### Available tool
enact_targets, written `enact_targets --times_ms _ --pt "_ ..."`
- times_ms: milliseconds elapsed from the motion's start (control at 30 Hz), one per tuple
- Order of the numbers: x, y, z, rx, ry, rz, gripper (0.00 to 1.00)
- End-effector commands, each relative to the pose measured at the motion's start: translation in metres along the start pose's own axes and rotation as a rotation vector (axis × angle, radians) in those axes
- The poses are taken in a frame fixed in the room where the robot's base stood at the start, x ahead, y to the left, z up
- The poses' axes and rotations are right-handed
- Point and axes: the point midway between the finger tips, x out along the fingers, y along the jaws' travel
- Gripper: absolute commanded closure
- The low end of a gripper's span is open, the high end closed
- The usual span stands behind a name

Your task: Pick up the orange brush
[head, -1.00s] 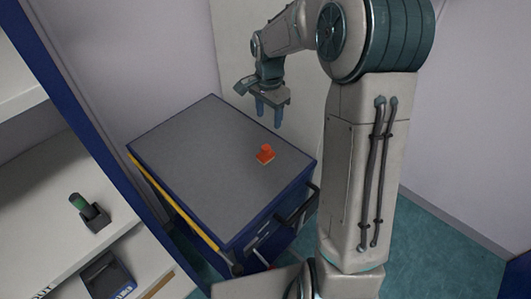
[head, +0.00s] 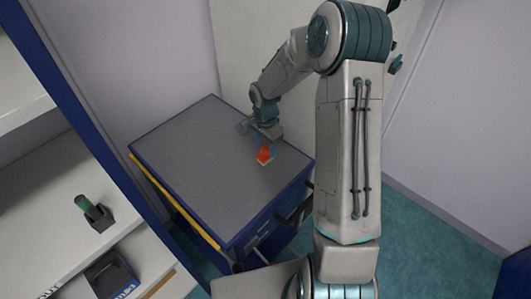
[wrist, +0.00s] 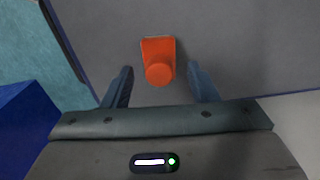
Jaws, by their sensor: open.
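The orange brush (head: 265,154) lies on the grey top of the blue cart (head: 190,160), near its right side. In the head view my gripper (head: 268,138) is low over the cart, just behind the brush. Its fingers are mostly hidden there, and I cannot tell whether they touch the brush.
The rest of the cart top is clear. A shelf unit (head: 50,190) at the left holds a green-topped device (head: 93,212) and a dark box (head: 112,276). Walls stand close behind the cart and at the right.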

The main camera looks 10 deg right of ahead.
Motion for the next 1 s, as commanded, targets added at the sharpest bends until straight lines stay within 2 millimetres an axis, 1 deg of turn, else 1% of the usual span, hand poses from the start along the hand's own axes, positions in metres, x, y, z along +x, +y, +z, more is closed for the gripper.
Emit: enact_targets --times_ms 33,133,400,433,467,500,567,600,1000 --pt "0.006 0.001 0.000 0.000 -0.002 0.002 0.46" --pt "0.014 0.001 0.000 0.001 -0.001 0.001 0.46" --pt "0.017 0.000 -0.001 0.001 0.001 0.000 0.46" --pt "0.017 0.000 -0.001 0.001 0.001 0.000 0.49" --pt "0.017 0.000 -0.001 0.001 0.001 0.000 0.57" --pt "0.017 0.000 -0.001 0.001 0.001 0.000 0.69" --pt "0.017 0.000 -0.001 0.001 0.001 0.000 0.85" --pt "0.017 0.000 -0.001 0.001 0.001 0.000 0.96" --pt "0.014 0.000 -0.001 0.001 0.002 -0.001 0.96"
